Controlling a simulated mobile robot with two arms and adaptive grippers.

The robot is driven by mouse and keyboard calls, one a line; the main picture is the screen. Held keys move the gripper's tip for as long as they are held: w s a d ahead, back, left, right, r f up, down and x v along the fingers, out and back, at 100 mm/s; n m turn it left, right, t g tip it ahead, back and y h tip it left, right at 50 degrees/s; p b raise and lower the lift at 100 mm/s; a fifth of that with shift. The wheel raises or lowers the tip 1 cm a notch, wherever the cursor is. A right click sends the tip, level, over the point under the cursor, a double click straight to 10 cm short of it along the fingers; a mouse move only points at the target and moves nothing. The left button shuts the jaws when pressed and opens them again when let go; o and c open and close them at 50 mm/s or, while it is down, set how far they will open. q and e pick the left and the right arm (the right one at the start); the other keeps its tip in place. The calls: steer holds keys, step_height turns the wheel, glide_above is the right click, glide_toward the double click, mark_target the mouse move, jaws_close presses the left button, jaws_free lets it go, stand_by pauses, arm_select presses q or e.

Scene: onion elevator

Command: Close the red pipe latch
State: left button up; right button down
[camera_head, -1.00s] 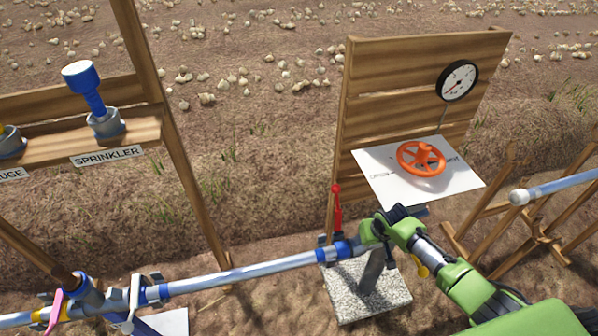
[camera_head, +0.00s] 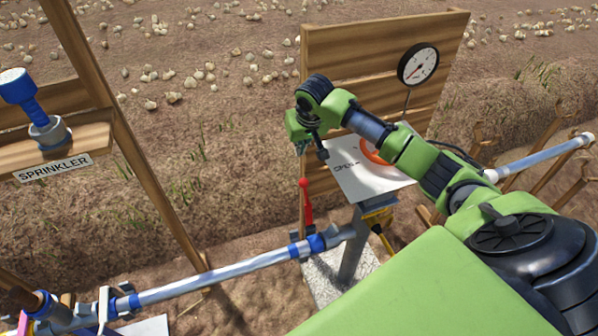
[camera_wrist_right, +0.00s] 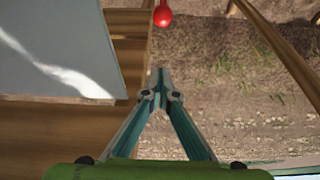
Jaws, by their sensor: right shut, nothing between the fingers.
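The red pipe latch (camera_head: 306,203) stands upright at the right end of the blue-banded pipe (camera_head: 230,272), in front of the wooden panel. Its round red knob also shows at the top edge of the wrist view (camera_wrist_right: 162,16). My right gripper (camera_head: 303,147) is above the latch in the head view, apart from it. In the wrist view its fingertips (camera_wrist_right: 162,82) meet with nothing between them, below the red knob in the picture. The lower part of the latch is out of the wrist view. My left gripper is not in view.
An orange valve wheel (camera_head: 372,152) on a white plate (camera_head: 352,180) is partly hidden behind my right arm. A gauge (camera_head: 418,63) hangs on the wooden panel (camera_head: 335,50). A yellow-handled part (camera_head: 384,240) sits right of the latch. A sprinkler shelf (camera_head: 60,150) stands at left.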

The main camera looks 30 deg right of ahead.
steer(key=shift+f, duration=0.1)
step_height(320, 180, down, 10)
steer(key=shift+s+r+p, duration=0.25)
steer(key=shift+p, duration=0.15)
stand_by(0.5)
stand_by(0.4)
